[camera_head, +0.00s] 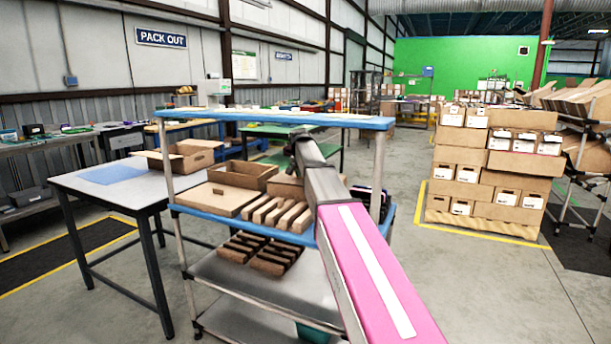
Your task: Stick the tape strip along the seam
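A flat closed carton (212,201) lies on the blue-edged middle shelf of the cart, with a small dark mark or item on its top. An open-topped carton (240,178) stands behind it, and another carton (285,187) is partly hidden by my arm. I cannot make out a tape strip or a seam clearly on any carton. My arm reaches from the lower right over the cart. My gripper (293,152) is at its far end, small, dark and above the cartons; its fingers are too unclear to tell open from shut.
The cart's shelf (294,240) also holds several wooden bars (275,213); its posts and upper shelf (270,117) surround the cartons. A table (75,187) at left carries an open carton (190,157) and blue mat (112,174). Stacked boxes (490,175) stand right, with clear floor between.

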